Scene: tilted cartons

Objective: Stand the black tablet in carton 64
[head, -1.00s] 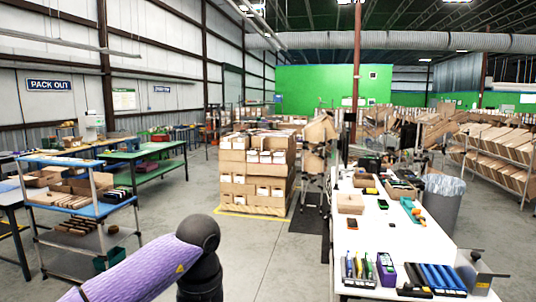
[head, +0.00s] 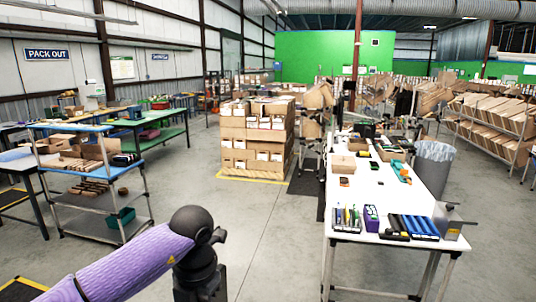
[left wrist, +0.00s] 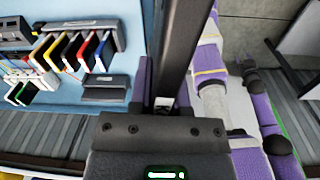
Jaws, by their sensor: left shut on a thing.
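In the left wrist view my left gripper (left wrist: 165,100) is shut on a long dark slab (left wrist: 188,45), seen nearly edge-on. It looks like the black tablet, though its faces are hidden. In the head view my left arm, with a purple sleeve and black joint, comes in at the bottom left; its gripper is out of that view. Carton 64 cannot be picked out: rows of tilted cartons (head: 487,125) stand on a rack at the far right, their numbers too small to read. My right gripper is not in view.
A white table (head: 402,188) with boxes and upright devices stands to the right, beside a grey bin (head: 432,168). A carton stack (head: 255,135) stands mid-floor. A blue-topped cart (head: 70,128) is at left. Open floor (head: 265,220) lies between.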

